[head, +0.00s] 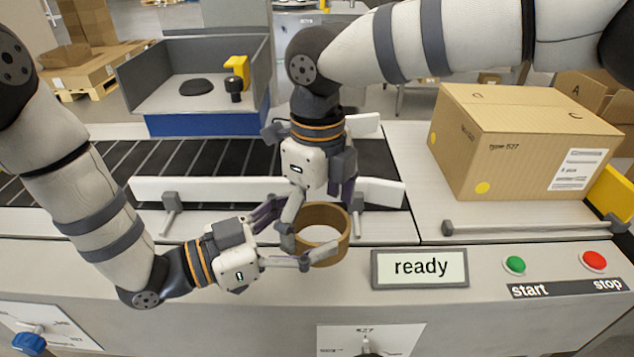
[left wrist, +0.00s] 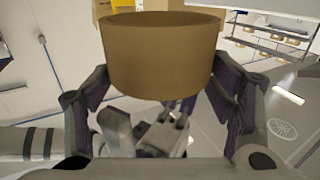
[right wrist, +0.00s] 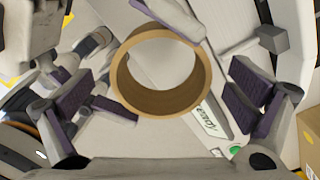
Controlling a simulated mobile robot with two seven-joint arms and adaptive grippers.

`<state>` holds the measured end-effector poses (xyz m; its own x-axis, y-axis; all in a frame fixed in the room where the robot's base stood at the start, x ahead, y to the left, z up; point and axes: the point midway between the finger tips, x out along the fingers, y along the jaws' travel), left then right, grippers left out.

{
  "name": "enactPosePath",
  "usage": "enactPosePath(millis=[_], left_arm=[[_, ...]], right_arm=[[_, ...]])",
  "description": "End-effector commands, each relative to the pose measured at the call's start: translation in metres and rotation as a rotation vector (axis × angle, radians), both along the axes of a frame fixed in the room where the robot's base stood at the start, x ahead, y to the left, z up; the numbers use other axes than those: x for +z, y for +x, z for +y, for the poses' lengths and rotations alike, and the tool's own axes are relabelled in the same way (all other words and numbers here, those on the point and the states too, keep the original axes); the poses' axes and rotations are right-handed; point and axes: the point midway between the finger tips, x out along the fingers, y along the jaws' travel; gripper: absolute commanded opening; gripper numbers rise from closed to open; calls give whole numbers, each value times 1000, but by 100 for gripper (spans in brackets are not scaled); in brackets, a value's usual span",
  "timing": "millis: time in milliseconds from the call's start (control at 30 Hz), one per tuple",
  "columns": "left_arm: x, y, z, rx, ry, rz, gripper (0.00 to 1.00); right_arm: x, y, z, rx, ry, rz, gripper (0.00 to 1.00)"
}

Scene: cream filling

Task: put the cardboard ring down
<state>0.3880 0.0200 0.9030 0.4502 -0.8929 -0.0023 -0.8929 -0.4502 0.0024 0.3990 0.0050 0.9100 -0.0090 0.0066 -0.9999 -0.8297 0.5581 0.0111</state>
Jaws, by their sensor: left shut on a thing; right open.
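The cardboard ring (head: 331,251) is a brown open hoop in front of the conveyor, over the machine's front edge in the head view. My left gripper (head: 290,245) is shut on the ring from the left. In the left wrist view the ring (left wrist: 160,60) sits upright between the fingers. My right gripper (head: 318,215) is above and behind the ring, pointing down. In the right wrist view its fingers (right wrist: 165,100) stand apart, with the ring (right wrist: 122,82) seen from above between them. I cannot tell whether the right fingers touch it.
A "ready" display (head: 419,268) and green start (head: 515,264) and red stop (head: 593,261) buttons are to the right. A closed cardboard box (head: 510,150) stands at the right. White guide rails (head: 212,190) cross the dark conveyor (head: 90,165). A grey bin (head: 160,92) is behind.

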Motion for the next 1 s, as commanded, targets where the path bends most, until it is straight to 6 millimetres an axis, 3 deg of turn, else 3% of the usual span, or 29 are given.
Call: enactPosePath(millis=[133,400,633,700,733,833,1000], left_arm=[[1,0,0,0,0,-1,54],[1,0,0,0,0,-1,54],[1,0,0,0,0,-1,54],[1,0,0,0,-1,-2,54],[1,0,0,0,-1,-2,78],[1,0,0,0,-1,-2,99],[1,0,0,0,0,-1,99]], right_arm=[[-14,-1,0,1,0,0,99],[-16,0,0,1,0,-2,99],[-16,0,0,1,-1,-1,49],[-16,0,0,1,-1,-1,49],[-16,0,0,1,-1,-1,49],[-16,0,0,1,-1,-1,49],[-16,0,0,1,-1,-1,49]])
